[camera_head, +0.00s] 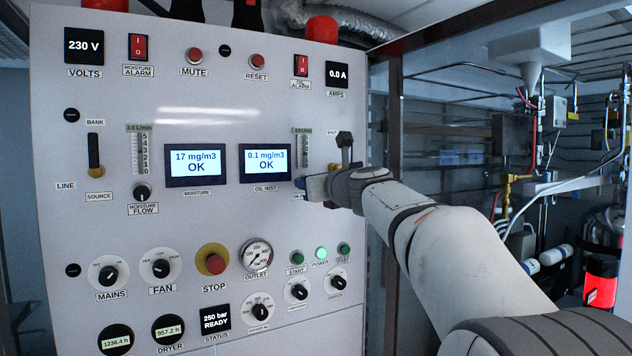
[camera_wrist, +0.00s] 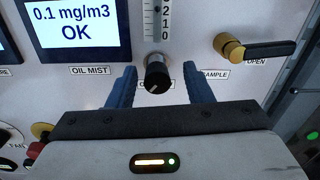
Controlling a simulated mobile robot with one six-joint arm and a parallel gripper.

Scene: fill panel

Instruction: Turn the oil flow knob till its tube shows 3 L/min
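The oil flow knob (camera_wrist: 157,74) is black with a white mark, below the oil flow tube (camera_wrist: 157,20) in the wrist view. The tube's lower scale shows 2, 1 and 0 there; its top is cut off. In the head view the oil tube (camera_head: 303,148) is too small to read surely. My gripper (camera_head: 305,186) is at the panel below that tube, and its end hides the knob there. In the wrist view its two blue fingers stand apart on either side of the knob, with a visible gap each side. The OIL FLOW label is mostly covered.
The oil mist display (camera_head: 265,162) reads 0.1 mg/m3 OK. A brass sample valve with a black lever (camera_wrist: 255,48) sits right of the knob, close to my right finger. The moisture flow knob (camera_head: 142,192) and its tube (camera_head: 138,152) are farther left.

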